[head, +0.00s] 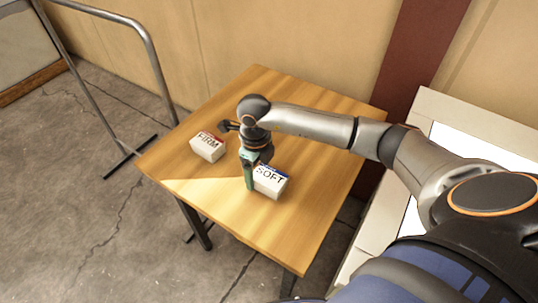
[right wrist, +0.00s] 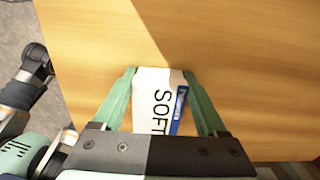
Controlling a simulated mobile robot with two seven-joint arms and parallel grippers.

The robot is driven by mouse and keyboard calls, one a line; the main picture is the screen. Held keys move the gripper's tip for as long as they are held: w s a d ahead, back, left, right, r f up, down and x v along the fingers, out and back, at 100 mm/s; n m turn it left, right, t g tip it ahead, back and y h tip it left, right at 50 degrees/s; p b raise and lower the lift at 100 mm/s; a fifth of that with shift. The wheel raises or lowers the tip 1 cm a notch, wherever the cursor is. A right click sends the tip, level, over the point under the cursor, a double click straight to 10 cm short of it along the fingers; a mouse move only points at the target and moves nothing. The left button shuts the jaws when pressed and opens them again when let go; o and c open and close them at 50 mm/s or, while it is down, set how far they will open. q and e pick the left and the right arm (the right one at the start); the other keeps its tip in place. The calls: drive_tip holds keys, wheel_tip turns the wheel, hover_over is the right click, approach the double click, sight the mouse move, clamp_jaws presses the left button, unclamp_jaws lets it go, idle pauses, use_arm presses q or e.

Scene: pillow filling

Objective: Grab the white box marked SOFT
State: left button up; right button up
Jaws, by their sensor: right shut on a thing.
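The white box marked SOFT (head: 269,182), with a blue stripe, sits on the wooden table (head: 300,105). My right gripper (head: 250,178) reaches down to it from above, with one green finger against the box's left side in the head view. In the right wrist view the SOFT box (right wrist: 158,100) is between the two green fingers of my right gripper (right wrist: 160,88), which is shut on it. Part of the box is hidden behind the gripper body. My left gripper is not in view.
A white box marked FIRM (head: 208,147), with a red stripe, stands on the table left of the SOFT box. A grey metal rail frame (head: 157,60) stands left of the table. A white-topped unit (head: 450,115) is at the right. The table's right and back areas are clear.

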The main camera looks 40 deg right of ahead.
drive_tip(key=c, duration=0.7)
drive_tip(key=shift+o, duration=0.2)
drive_tip(key=shift+r, duration=0.15)
